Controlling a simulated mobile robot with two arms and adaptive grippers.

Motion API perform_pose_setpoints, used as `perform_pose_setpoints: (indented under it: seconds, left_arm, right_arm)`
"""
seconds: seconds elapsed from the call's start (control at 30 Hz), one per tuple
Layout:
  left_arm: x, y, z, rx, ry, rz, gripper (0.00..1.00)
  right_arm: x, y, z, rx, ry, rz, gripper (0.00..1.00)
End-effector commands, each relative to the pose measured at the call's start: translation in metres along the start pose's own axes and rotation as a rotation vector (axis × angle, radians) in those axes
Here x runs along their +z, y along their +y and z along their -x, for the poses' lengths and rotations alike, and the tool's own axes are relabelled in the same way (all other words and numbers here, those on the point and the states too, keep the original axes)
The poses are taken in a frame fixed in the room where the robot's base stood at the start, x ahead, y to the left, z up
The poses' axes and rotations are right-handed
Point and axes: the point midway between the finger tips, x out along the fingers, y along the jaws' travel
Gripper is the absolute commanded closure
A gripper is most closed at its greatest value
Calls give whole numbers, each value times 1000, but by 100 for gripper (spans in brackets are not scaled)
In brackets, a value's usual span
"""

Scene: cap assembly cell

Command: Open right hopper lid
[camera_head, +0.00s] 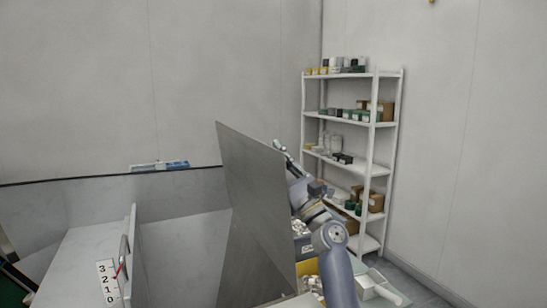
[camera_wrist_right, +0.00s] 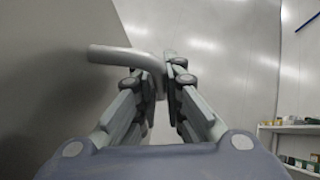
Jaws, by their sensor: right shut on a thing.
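The right hopper lid (camera_head: 250,190) is a flat grey panel. It stands raised and tilted, near upright, in the head view. My right arm is behind the lid at its right side, and my right gripper (camera_head: 283,150) is beside its upper right edge, partly hidden. In the right wrist view, the gripper (camera_wrist_right: 168,75) is shut on the bent grey handle (camera_wrist_right: 118,54), which sticks out to the left between the fingers. The lid (camera_wrist_right: 50,70) fills the left of that view. My left gripper is in neither view.
A pale grey hopper (camera_head: 185,250) opens left of the lid. A level scale (camera_head: 107,282) with a red pointer is at the lower left. A white shelf rack (camera_head: 372,150) with boxes stands against the back right wall. A yellow bin (camera_head: 307,267) lies beside my right arm.

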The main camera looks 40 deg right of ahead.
Motion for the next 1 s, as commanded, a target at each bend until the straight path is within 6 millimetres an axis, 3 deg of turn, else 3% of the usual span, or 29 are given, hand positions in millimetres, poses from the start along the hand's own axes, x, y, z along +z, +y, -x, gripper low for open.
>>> perform_pose_setpoints:
  seconds: [0.13, 0.2, 0.27, 0.67, 0.77, 1.0]
  left_arm:
    - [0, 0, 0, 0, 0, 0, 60]
    - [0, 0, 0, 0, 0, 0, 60]
    - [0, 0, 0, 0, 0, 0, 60]
    - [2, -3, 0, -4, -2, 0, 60]
    - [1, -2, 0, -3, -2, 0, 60]
    - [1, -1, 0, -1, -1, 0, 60]
  right_arm:
    - [-1, 2, 0, 5, 2, -1, 100]
    - [-1, 3, 0, 5, 2, -1, 80]
    - [-1, 3, 0, 5, 2, -1, 70]
    - [-2, 2, 6, 4, 2, -1, 70]
    - [-2, 3, 20, 5, 4, -1, 70]
    - [-2, 2, 72, 3, 5, -3, 70]
